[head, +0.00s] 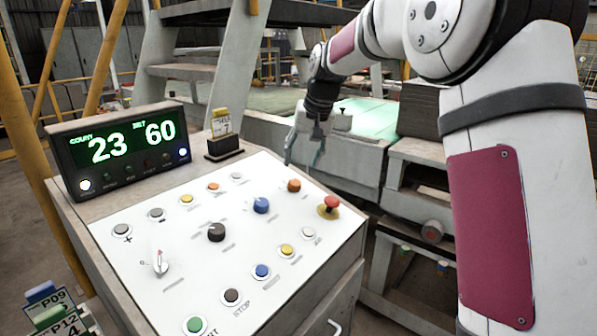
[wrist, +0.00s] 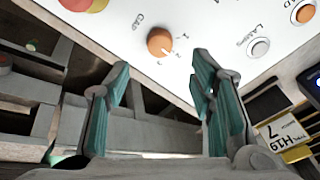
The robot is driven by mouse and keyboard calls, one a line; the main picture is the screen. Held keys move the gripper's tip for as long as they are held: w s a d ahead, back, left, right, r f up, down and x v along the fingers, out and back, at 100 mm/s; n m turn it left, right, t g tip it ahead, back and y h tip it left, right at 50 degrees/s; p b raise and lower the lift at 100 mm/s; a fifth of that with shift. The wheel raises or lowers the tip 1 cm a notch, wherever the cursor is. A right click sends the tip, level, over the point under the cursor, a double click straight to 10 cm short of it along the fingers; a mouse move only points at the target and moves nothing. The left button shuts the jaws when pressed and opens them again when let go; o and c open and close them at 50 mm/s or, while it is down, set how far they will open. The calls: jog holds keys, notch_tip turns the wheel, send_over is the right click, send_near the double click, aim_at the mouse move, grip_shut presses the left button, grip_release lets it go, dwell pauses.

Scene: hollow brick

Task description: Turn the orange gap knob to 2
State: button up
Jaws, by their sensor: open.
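The orange gap knob (wrist: 160,42) stands on the white panel in the wrist view, beside the printed word GAP and small marks too fine to read surely. I cannot tell its setting. In the head view the orange knob (head: 294,185) is near the panel's far right edge, left of the red mushroom button. My gripper (head: 304,158) is open and empty, beyond the panel's far edge and apart from the knob. In the wrist view my gripper (wrist: 161,72) has its two teal-padded fingers spread, with the knob ahead, between and above the tips.
The white panel (head: 192,225) carries several other buttons and knobs, including a blue knob (head: 261,205) and the red mushroom button (head: 331,203). A display (head: 118,147) reading 23 and 60 and a card holder (head: 223,147) stand along its back edge.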

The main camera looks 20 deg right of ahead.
jog(key=shift+v, duration=1.85)
